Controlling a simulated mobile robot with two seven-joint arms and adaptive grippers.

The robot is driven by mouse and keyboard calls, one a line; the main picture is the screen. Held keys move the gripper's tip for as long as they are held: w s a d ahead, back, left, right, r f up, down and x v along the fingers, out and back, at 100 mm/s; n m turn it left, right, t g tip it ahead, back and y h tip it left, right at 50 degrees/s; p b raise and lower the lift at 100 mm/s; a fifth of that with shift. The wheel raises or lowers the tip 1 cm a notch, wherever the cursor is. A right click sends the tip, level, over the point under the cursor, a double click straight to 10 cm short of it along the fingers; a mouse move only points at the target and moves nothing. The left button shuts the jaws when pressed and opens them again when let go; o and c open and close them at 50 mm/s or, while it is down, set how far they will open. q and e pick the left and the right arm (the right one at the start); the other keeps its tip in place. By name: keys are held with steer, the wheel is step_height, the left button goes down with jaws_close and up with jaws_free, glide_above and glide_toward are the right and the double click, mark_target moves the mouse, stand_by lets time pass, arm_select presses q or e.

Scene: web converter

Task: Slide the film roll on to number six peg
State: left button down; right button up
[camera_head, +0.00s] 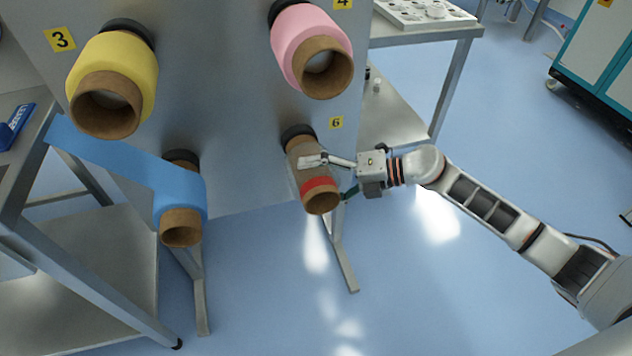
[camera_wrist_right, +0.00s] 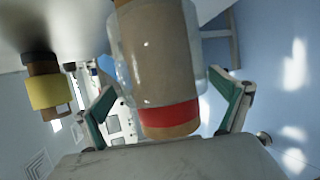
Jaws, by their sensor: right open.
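The film roll (camera_head: 305,176) is a brown core with clear film and a red band near its front end. In the head view it lines up with the number six peg, whose dark collar (camera_head: 297,133) shows just behind it beside the yellow "6" label (camera_head: 336,122). The peg's shaft is hidden. My right gripper (camera_head: 331,177) is open, with one finger across the top of the roll and the green-padded one at its lower right. In the right wrist view the roll (camera_wrist_right: 160,60) stands between the spread fingers of the right gripper (camera_wrist_right: 172,95). My left gripper is not in view.
A yellow roll (camera_head: 120,65), a pink roll (camera_head: 305,40) and a blue roll (camera_head: 180,205) sit on other pegs of the grey panel (camera_head: 220,110). A metal table (camera_head: 425,35) stands behind at right. The blue floor at lower right is mostly clear.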

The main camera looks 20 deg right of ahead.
steer(key=shift+s+f, duration=0.1)
steer(key=shift+s, duration=0.05)
steer(key=s+p, duration=0.2)
steer(key=s, duration=0.6)
steer(key=shift+s+d, duration=0.1)
steer(key=shift+s, duration=0.1)
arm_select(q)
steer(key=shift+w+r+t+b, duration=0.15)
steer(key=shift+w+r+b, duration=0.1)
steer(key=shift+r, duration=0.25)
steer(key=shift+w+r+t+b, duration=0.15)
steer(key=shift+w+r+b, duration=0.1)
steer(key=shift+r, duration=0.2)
arm_select(e)
steer(key=s, duration=1)
steer(key=shift+s+d, duration=0.2)
